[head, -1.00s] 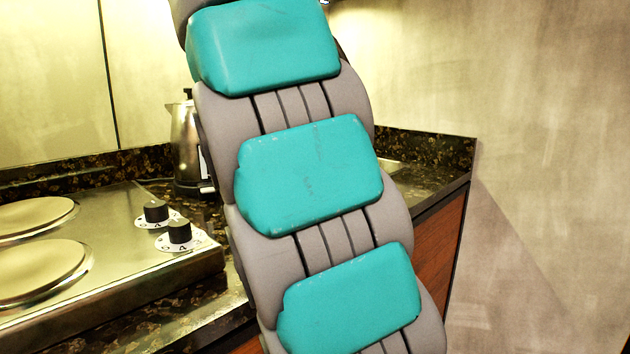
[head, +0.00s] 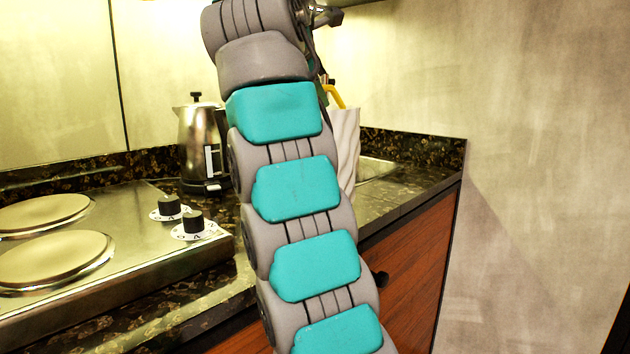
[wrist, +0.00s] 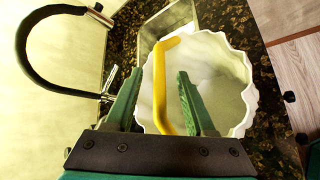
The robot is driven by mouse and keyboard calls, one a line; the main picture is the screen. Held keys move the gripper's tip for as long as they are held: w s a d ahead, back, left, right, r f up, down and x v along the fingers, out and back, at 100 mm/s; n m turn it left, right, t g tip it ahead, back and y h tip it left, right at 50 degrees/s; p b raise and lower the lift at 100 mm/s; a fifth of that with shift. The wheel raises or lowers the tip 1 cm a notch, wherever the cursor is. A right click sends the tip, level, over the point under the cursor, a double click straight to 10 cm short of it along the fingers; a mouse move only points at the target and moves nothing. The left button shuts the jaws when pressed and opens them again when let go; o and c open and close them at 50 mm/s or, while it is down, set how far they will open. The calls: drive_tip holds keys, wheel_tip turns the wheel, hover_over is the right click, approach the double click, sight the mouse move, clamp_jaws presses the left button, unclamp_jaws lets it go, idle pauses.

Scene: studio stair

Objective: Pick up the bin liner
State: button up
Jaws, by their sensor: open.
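A white, open-topped vessel with a wavy rim (wrist: 238,75) stands on the counter in the wrist view. A bent yellow piece (wrist: 160,85) rises out of it. I cannot tell for certain which of these is the bin liner. In the head view the white vessel (head: 346,145) and the yellow tip (head: 334,96) show partly behind my arm. My gripper (wrist: 159,73) is open over the vessel, with the yellow piece showing between its two green fingers. Contact and depth are unclear. In the head view my fingers cannot be made out.
A black curved tap (wrist: 22,45) is at the left of the wrist view. A metal sink (wrist: 165,25) lies beside the vessel. In the head view a kettle (head: 198,145) and a hob (head: 60,235) stand left of my arm. A wall (head: 540,180) is at the right.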

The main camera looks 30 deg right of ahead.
drive_tip(key=shift+w+d+f, duration=0.2)
drive_tip(key=shift+c, duration=0.2)
clamp_jaws()
idle(1.2)
